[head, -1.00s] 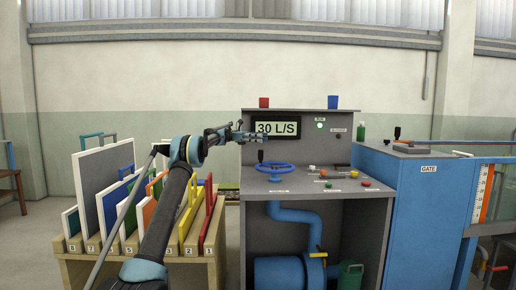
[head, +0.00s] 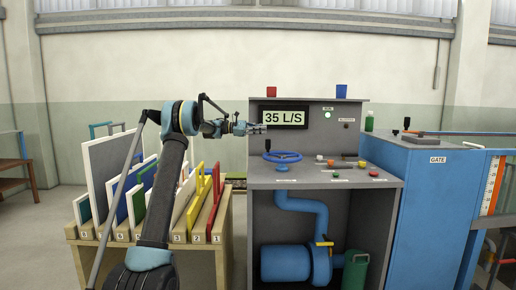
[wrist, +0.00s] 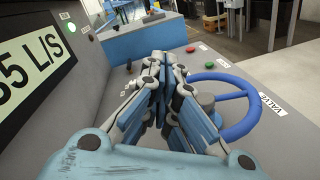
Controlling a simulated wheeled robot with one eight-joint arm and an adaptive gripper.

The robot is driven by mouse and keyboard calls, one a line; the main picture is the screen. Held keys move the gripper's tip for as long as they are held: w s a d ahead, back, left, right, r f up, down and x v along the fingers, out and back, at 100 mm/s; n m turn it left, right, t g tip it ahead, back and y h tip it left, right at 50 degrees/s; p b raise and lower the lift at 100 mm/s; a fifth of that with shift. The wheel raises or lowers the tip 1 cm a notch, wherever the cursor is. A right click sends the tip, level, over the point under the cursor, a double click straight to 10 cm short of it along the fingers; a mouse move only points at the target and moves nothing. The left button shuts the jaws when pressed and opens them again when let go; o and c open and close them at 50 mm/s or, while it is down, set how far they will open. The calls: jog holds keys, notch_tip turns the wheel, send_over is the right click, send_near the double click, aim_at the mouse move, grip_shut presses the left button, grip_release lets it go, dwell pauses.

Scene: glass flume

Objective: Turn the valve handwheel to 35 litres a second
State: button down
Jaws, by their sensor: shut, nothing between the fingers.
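Red (head: 376,173) and green (head: 335,174) buttons and small levers sit right of the handwheel. A blue GATE cabinet (head: 415,200) stands to the right. A wooden rack (head: 222,250) of coloured boards stands at left, below my arm. Red and blue cups top the panel.

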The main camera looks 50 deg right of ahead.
jog(key=a+f+m+t+h, duration=0.2)
jog(key=a+f+t+h, duration=0.15)
jog(key=a+t, duration=0.35)
jog(key=a+f+m+t+h, duration=0.1)
jog(key=a+f+t+h, duration=0.3)
jog(key=a, duration=0.6)
jog(key=s+d+f, duration=0.1)
jog(key=d, duration=1.3)
jog(key=shift+f+t+y, duration=0.2)
jog(key=shift+t+y, duration=0.15)
jog(key=shift+t, duration=0.05)
